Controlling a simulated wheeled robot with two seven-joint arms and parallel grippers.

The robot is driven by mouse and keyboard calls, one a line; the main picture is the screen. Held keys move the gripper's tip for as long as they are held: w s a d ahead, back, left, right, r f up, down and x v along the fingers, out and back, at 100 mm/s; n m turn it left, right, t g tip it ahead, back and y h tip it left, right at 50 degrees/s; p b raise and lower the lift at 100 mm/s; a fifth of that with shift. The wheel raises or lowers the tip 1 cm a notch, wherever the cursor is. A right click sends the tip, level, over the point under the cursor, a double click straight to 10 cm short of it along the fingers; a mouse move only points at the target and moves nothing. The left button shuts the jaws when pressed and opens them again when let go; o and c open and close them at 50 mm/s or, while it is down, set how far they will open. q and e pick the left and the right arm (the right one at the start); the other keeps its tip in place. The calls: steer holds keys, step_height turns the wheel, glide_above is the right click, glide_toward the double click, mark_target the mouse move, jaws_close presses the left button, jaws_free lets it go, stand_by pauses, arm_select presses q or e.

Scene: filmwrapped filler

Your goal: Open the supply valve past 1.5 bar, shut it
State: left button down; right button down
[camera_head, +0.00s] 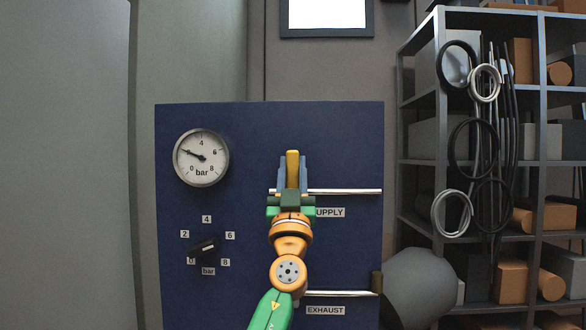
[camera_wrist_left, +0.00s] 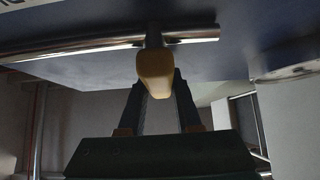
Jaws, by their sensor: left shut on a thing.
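The supply valve's yellow handle (camera_head: 292,160) stands upright, crossing the supply pipe (camera_head: 345,191) on the blue panel (camera_head: 340,140). My left gripper (camera_head: 291,178) is shut on this handle from the front and hides the valve body. In the left wrist view the handle's blunt end (camera_wrist_left: 155,68) shows between the two fingers (camera_wrist_left: 160,85), with the metal pipe behind it. The round pressure gauge (camera_head: 201,157) is at the panel's upper left. Its needle points left and slightly up, near 2 bar, where it covers the number. My right gripper is out of view.
A black knob (camera_head: 205,247) sits in a ring of bar numbers below the gauge. A shelf rack (camera_head: 402,130) with hoses and boxes stands on the right.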

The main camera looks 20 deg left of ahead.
mark_target(292, 174)
arm_select(q)
steer(key=c, duration=0.6)
jaws_free()
steer(key=shift+r, duration=0.2)
steer(key=shift+f, duration=0.1)
steer(key=shift+f, duration=0.2)
steer(key=b+v, duration=0.3)
steer(key=v, duration=0.3)
steer(key=shift+b, duration=0.35)
steer(key=shift+s+f, duration=0.15)
steer(key=shift+s, duration=0.2)
steer(key=shift+d, duration=0.1)
